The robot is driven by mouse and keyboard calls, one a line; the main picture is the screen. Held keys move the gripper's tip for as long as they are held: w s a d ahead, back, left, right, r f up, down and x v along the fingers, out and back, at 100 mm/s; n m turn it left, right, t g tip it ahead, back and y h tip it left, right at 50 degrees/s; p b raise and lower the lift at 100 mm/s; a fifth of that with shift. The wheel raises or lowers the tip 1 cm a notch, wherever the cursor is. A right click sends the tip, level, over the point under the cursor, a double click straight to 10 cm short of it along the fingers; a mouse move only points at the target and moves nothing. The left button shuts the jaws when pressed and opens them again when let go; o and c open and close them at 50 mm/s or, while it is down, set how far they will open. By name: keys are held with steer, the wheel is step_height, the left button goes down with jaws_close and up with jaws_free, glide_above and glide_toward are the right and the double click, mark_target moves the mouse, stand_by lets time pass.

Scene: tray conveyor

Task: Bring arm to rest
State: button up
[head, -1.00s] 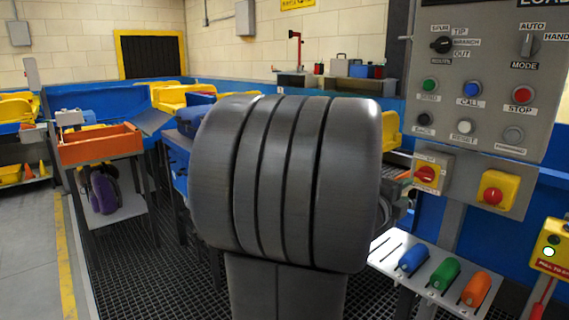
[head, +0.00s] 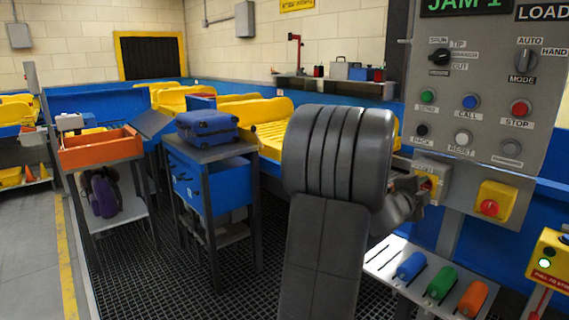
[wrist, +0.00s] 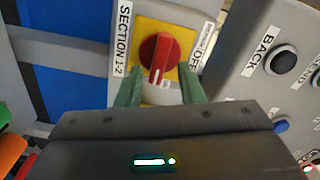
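My gripper shows in the wrist view (wrist: 157,74) with its two green fingers apart. A red rotary knob (wrist: 160,58) on a yellow plate, labelled SECTION 1-2, lies ahead between the fingertips. Gaps show on both sides of the knob; I cannot tell how far in front of it the fingertips are. In the head view my arm bends up at right of centre, with the gripper end (head: 412,192) by the yellow switch box (head: 434,172) at the panel's lower left. My arm and gripper hide part of that box.
The grey control panel (head: 480,100) stands close on the right, its display reading JAM 1. Below are a second yellow switch (head: 495,203) and a shelf with blue, green and orange handles (head: 438,283). A blue suitcase (head: 207,127) lies on a stand at left. Mesh floor between is clear.

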steer(key=shift+r+n+p, duration=0.25)
steer(key=shift+n+p, duration=1.35)
steer(key=shift+n, duration=0.1)
steer(key=shift+a, duration=0.1)
